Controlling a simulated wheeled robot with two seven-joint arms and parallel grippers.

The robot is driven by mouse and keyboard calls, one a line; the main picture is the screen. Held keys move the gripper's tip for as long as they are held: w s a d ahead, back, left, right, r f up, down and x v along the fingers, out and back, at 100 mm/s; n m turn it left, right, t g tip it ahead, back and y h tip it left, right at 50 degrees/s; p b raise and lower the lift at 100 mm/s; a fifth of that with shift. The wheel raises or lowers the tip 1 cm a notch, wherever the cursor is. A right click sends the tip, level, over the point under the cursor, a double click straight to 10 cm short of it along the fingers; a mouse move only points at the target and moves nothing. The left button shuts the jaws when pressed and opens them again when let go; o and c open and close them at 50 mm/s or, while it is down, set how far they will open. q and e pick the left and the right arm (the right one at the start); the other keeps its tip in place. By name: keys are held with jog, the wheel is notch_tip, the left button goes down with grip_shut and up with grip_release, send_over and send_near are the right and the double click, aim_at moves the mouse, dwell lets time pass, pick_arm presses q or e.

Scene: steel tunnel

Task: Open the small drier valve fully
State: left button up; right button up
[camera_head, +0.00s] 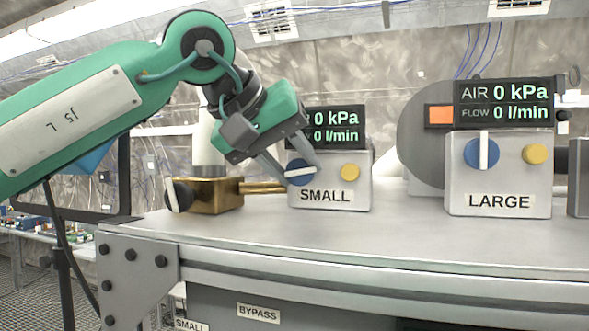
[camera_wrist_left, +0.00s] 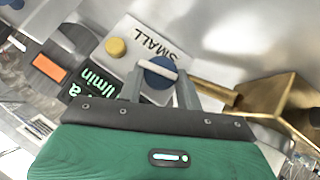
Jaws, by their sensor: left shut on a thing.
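The small drier valve is a blue round knob (camera_head: 297,178) with a white bar handle, on the front of the grey box labelled SMALL (camera_head: 330,205). My left gripper (camera_head: 300,170) reaches down to it from the upper left, its fingers on either side of the handle and shut on it. In the left wrist view the blue knob (camera_wrist_left: 160,80) and its white bar (camera_wrist_left: 158,67) lie between the two fingertips. The bar is tilted, close to level in the head view. The display above, partly hidden by my gripper, reads 0 kPa and 0 l/min. My right gripper is out of view.
A yellow button (camera_head: 349,172) sits right of the knob. A brass block (camera_head: 214,196) with a black knob stands to the left, joined by a brass pipe. The LARGE box (camera_head: 498,180) has a similar blue knob, its white bar upright. The bench front is clear.

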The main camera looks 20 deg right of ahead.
pick_arm(q)
jog(key=shift+h, duration=0.4)
jog(key=o, duration=1)
jog(key=shift+w, duration=0.1)
jog(key=shift+a+b, duration=0.15)
jog(key=shift+b, duration=0.15)
jog(key=shift+s+a+r, duration=0.2)
jog(key=shift+a, duration=0.05)
jog(key=b+v, duration=0.3)
jog(key=v, duration=1)
jog(key=shift+w+b, duration=0.2)
jog(key=shift+b, duration=0.1)
jog(key=shift+r, duration=0.15)
